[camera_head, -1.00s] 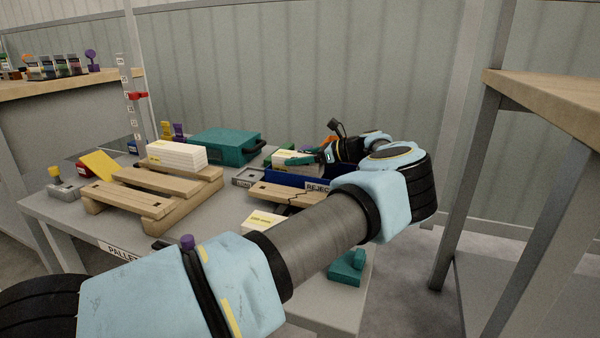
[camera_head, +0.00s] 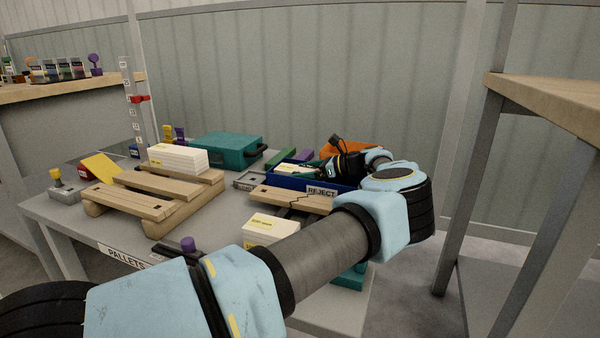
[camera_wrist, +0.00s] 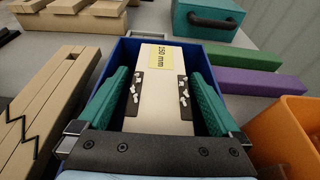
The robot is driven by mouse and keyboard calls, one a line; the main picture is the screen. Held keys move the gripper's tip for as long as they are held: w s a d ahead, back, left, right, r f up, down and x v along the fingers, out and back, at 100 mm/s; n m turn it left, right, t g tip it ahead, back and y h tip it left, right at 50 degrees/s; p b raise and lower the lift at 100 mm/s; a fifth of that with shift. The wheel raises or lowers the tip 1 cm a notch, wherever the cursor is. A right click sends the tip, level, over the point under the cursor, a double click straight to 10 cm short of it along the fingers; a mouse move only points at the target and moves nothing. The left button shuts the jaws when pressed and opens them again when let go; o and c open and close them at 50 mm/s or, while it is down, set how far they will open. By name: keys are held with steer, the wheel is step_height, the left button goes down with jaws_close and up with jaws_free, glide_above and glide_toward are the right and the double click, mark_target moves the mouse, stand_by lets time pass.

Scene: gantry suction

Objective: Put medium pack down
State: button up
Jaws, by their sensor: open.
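A pale pack (camera_wrist: 165,105) with a yellow label reading "150 mm" sits down inside a blue bin (camera_wrist: 207,72) in the wrist view. The bin also shows in the head view (camera_head: 283,182), with a REJECT label on its front. The pack's top (camera_head: 287,168) shows there near the rim. My gripper (camera_wrist: 160,88) is open, with one green finger pad on each side of the pack. It also shows in the head view (camera_head: 312,170), reaching into the bin. Whether the pads still touch the pack is hard to tell. The pack's underside is hidden.
A wooden pallet (camera_head: 140,202) holds another white pack (camera_head: 178,157). A cracked wooden piece (camera_head: 290,198) lies before the bin, and another pack (camera_head: 270,227) stands nearer. A teal case (camera_head: 225,150) is behind. An orange bin (camera_wrist: 300,125) stands close on the right.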

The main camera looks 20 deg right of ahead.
steer(key=p+v, duration=0.2)
steer(key=v, duration=1)
steer(key=shift+r, duration=0.1)
